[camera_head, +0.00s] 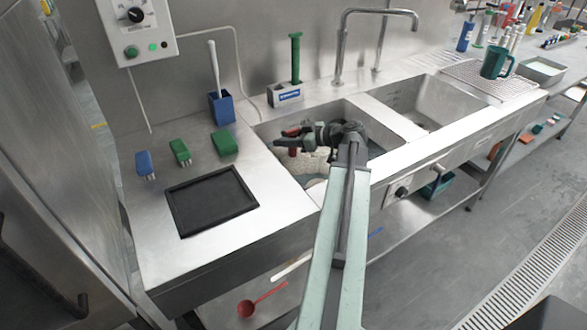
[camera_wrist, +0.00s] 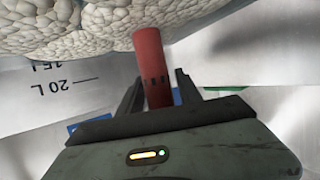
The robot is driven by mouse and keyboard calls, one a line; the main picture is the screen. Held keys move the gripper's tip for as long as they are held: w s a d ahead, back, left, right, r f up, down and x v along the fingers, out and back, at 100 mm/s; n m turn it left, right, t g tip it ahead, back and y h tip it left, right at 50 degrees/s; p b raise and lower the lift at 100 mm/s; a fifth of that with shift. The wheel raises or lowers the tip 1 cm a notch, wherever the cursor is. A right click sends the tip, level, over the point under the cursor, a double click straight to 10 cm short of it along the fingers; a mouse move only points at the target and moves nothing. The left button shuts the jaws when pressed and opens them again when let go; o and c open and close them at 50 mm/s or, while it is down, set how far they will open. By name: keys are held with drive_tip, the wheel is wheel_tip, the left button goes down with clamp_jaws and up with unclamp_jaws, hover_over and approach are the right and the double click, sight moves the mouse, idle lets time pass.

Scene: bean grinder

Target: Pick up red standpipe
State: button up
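The red standpipe (camera_wrist: 152,62) rises between the two fingers of my gripper (camera_wrist: 158,84) in the wrist view. The dark fingers stand spread on either side of it, with a visible gap at the right finger. The pipe's lower end is hidden behind the gripper body. In the head view, my gripper (camera_head: 290,138) reaches left over the left sink basin, and a red part of the standpipe (camera_head: 284,143) shows beside its fingers. Most of the pipe is hidden there by the gripper.
A pale, knobbly mass (camera_head: 308,163) lies in the basin just below my gripper and shows close by in the wrist view (camera_wrist: 80,25). A holder with a green upright pipe (camera_head: 296,60) stands behind the basin. A black tray (camera_head: 211,200) and several brushes are on the left counter.

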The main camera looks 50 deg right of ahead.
clamp_jaws()
idle(1.2)
